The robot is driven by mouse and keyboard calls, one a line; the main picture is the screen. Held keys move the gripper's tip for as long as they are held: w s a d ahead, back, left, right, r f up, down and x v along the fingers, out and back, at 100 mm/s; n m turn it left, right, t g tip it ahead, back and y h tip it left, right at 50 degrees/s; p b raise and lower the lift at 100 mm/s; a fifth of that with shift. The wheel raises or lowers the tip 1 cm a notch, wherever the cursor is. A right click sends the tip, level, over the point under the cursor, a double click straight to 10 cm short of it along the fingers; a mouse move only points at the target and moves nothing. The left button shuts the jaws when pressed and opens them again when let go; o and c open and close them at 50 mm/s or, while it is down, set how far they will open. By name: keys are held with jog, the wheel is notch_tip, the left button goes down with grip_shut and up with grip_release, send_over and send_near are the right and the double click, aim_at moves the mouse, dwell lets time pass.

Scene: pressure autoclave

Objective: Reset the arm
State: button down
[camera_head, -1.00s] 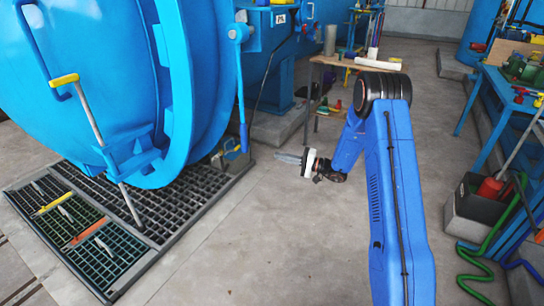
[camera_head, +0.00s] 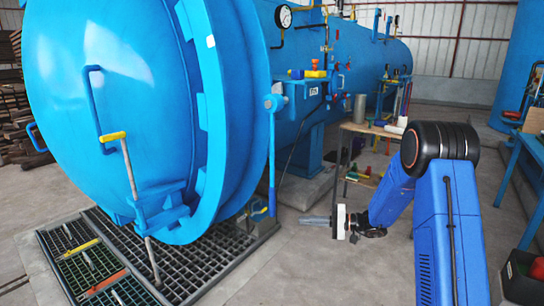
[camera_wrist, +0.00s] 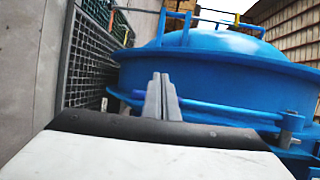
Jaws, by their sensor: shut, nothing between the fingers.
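My gripper (camera_head: 317,220) is at the end of my blue arm, in front of the autoclave and pointing left toward its door. In the wrist view its two grey fingers (camera_wrist: 161,98) are together with nothing between them. The blue autoclave (camera_head: 130,100) fills the left of the head view, with its round door facing front-left. The door also shows in the wrist view (camera_wrist: 215,85), beyond my fingers. A lever with a yellow grip (camera_head: 112,137) is on the door. My gripper is apart from the door and the lever.
A dark floor grating (camera_head: 180,272) lies under the door. A wooden bench (camera_head: 372,128) stands behind my arm. A blue table (camera_head: 530,165) and a dark bin (camera_head: 522,278) are at the right. Concrete floor (camera_head: 310,265) below my gripper is clear.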

jog(key=s+a+r+n+g+h, duration=0.1)
jog(key=s+r+n+g+h, duration=0.15)
jog(key=s+r, duration=0.7)
jog(key=s+r+n+g+h, duration=0.15)
jog(key=s+h, duration=0.25)
jog(key=s, duration=1.2)
jog(key=s+d+r+t+h, duration=0.1)
jog(key=s+d+h, duration=0.4)
jog(key=s, duration=0.6)
jog(key=s+d+r+m+t+h, duration=0.1)
jog(key=s+d+t+h, duration=0.2)
jog(key=s+d, duration=0.7)
jog(key=shift+s+r+t+h, duration=0.3)
jog(key=shift+s+t+h, duration=0.1)
jog(key=shift+s+h, duration=0.45)
